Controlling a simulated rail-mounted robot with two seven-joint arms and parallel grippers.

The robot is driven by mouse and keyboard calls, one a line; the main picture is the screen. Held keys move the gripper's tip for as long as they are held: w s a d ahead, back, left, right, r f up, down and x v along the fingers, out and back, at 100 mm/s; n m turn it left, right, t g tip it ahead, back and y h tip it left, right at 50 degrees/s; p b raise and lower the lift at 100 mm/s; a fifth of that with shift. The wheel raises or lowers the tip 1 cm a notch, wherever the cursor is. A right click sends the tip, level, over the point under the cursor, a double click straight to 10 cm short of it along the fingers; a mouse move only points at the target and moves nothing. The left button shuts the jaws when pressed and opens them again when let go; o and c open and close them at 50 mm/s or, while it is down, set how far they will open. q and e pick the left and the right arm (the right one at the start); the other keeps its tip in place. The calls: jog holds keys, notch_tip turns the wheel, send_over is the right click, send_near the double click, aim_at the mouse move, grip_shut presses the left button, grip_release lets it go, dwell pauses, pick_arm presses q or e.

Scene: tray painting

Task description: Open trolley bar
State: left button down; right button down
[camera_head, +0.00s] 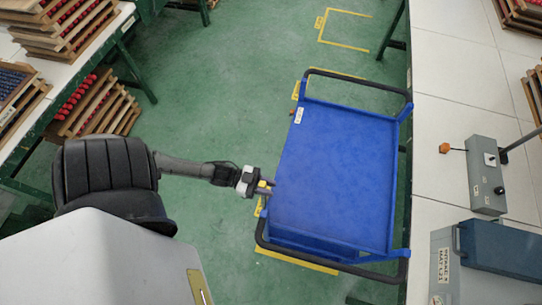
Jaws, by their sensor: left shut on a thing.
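The blue trolley (335,165) stands on the green floor at the centre right, with its flat top seen from above. It has a black bar (360,82) at its far end and another black bar (330,265) at its near end. My left gripper (266,188) reaches in from the left and is shut at the trolley's left edge. What its fingers hold is small and hard to make out; it seems to be the trolley bar. A small yellow piece shows at the fingers. My right gripper is not in view.
A white worktable (455,70) runs close along the trolley's right side, with a grey control box (486,175) and a larger grey case (445,265) on it. Wooden racks of red parts (95,105) stand at the left. Green floor (215,90) is free between.

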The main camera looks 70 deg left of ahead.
pick_arm(q)
jog(key=shift+s+d, duration=0.15)
jog(key=shift+d, duration=0.05)
jog(key=c, duration=1.1)
grip_release()
jog(key=shift+o, duration=0.9)
jog(key=b+v, duration=0.1)
jog(key=v, duration=1.3)
jog(key=shift+b, duration=0.3)
jog(key=shift+c, duration=0.4)
